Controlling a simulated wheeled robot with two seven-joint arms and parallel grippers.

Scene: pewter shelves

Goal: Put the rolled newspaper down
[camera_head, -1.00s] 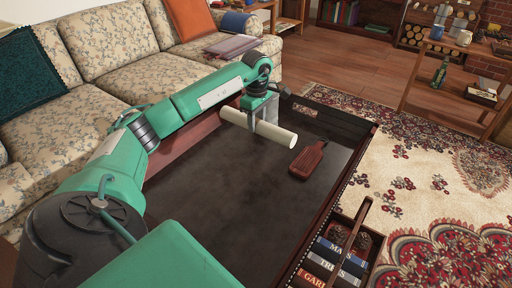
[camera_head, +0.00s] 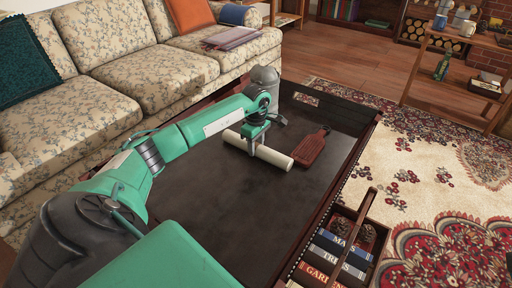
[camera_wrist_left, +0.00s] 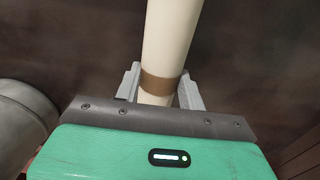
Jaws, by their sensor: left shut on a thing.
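The rolled newspaper (camera_head: 273,155) is a cream tube with a brown band, which shows in the left wrist view (camera_wrist_left: 168,40). My left gripper (camera_head: 253,142) is shut on it around the band, with a finger on each side. The roll lies roughly level, low over the dark table top (camera_head: 215,190); I cannot tell whether it touches. Its right end is close to a brown wooden paddle board (camera_head: 311,149). My right gripper is not in view.
The table has a raised dark rim (camera_head: 333,200). A caddy of books (camera_head: 335,250) is at its near right. The near table top is clear. A floral sofa (camera_head: 150,80) runs along the left.

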